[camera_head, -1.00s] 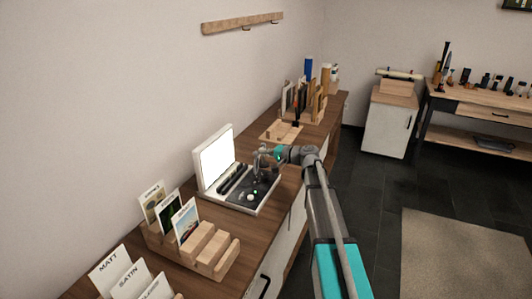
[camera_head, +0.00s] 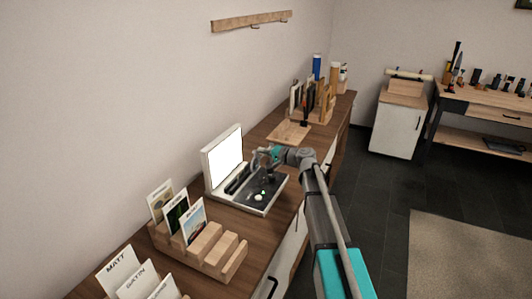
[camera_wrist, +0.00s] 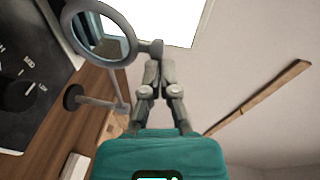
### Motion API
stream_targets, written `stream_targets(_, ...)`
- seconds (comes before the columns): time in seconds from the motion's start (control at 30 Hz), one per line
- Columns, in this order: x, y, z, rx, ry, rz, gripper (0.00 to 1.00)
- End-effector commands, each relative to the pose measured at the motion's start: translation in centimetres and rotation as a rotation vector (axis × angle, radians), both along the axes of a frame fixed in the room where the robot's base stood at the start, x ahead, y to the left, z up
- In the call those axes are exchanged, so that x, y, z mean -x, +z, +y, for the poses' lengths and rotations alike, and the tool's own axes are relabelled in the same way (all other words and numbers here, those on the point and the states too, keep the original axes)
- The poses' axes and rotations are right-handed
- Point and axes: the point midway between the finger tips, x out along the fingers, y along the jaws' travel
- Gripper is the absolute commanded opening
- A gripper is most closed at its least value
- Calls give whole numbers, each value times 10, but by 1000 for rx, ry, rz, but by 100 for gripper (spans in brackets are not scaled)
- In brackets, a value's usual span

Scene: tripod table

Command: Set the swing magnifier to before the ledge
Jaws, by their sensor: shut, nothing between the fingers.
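The swing magnifier (camera_wrist: 132,38) shows in the wrist view as a grey ring with a clear lens, with a short stub and knob at its right side. A thin grey arm and round foot (camera_wrist: 73,97) show below it. My gripper (camera_wrist: 153,68) is shut and empty, its fingertips close under the knob; whether they touch it I cannot tell. In the head view my gripper (camera_head: 266,156) is over the white viewing unit (camera_head: 216,194), by its dark panel, and largely hides the magnifier. I cannot clearly make out which part is the ledge.
The unit's bright upright screen (camera_head: 225,158) stands behind its panel. A slotted wooden card rack (camera_head: 238,262) is in front of it on the brown counter (camera_head: 276,214). Beyond are a wooden tray (camera_head: 288,134) and a rack of upright boards (camera_head: 322,112).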

Motion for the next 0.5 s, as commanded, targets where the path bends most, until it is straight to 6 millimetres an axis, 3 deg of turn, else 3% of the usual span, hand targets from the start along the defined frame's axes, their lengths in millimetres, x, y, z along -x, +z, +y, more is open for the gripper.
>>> stream_targets(0.5,1,2,-3,0,3,1,0)
